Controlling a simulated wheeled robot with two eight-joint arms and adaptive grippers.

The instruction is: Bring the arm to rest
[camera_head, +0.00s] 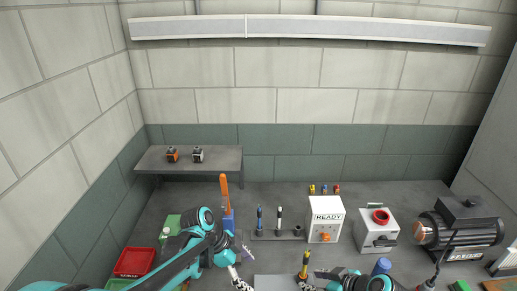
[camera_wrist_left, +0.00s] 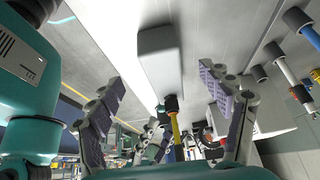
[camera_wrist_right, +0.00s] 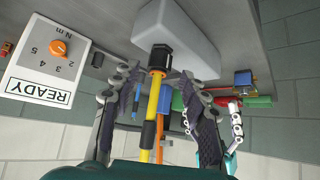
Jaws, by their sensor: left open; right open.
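My right gripper (camera_head: 308,277) is low in the head view beside a yellow tool with a black end (camera_head: 304,262). In the right wrist view my right gripper (camera_wrist_right: 160,82) is open. The yellow tool (camera_wrist_right: 153,100) shows between its spread fingers, with no clear contact on either side. The tool's black end is by a light grey block (camera_wrist_right: 185,40). My left gripper (camera_head: 242,266) is at the bottom of the head view, left of the tool. In the left wrist view my left gripper (camera_wrist_left: 165,95) is open, with the yellow tool (camera_wrist_left: 175,128) beyond its fingers.
A tool rack (camera_head: 270,236), a READY box (camera_head: 325,220), a grey box with a red ring (camera_head: 378,230) and a dark pump motor (camera_head: 458,232) line the bench. A red bin (camera_head: 135,262) is at left. A side table (camera_head: 220,158) holds two small parts.

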